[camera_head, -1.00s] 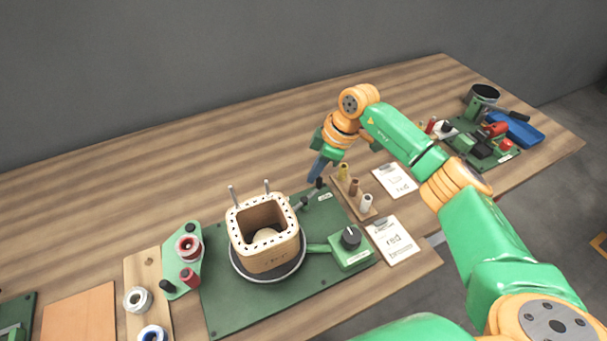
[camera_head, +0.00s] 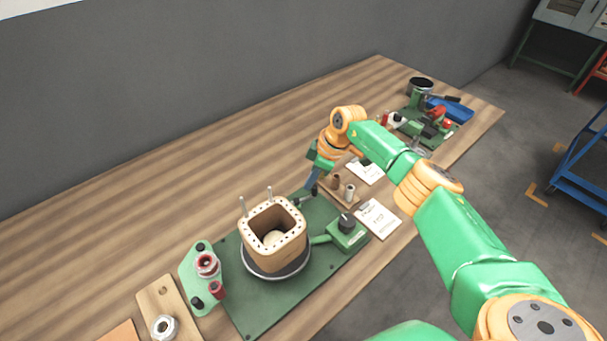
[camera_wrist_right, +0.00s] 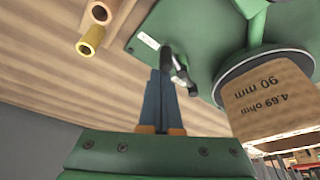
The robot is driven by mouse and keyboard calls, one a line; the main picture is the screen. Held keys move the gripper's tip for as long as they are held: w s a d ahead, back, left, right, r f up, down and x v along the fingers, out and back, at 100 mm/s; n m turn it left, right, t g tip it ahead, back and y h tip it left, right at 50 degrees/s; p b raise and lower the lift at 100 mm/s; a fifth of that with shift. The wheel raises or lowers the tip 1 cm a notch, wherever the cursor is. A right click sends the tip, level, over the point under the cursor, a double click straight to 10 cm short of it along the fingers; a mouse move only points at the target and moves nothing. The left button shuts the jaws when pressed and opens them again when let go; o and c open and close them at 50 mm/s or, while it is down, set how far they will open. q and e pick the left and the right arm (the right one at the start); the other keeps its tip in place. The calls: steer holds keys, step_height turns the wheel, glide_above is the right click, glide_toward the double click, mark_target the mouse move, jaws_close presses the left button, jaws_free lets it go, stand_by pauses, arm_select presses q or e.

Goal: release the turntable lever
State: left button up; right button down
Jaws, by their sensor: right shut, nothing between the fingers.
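The turntable (camera_head: 250,269) is a dark disc on a green board (camera_head: 252,312), with a square wooden coil former (camera_head: 276,253) on top. The turntable lever (camera_head: 304,199) sticks up at the board's far edge, behind the former, with a dark knob. In the right wrist view the lever (camera_wrist_right: 182,78) shows as a dark rod just right of the fingertips. My right gripper (camera_head: 309,191) points down beside the lever. In the wrist view its blue fingers (camera_wrist_right: 160,78) are together with nothing between them. I cannot tell whether they touch the lever. My left gripper is out of view.
A green spool stand (camera_head: 193,273) is at the left. The table behind the board is bare.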

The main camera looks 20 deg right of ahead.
stand_by(0.5)
steer(key=v, duration=0.7)
steer(key=shift+s, duration=0.1)
stand_by(0.4)
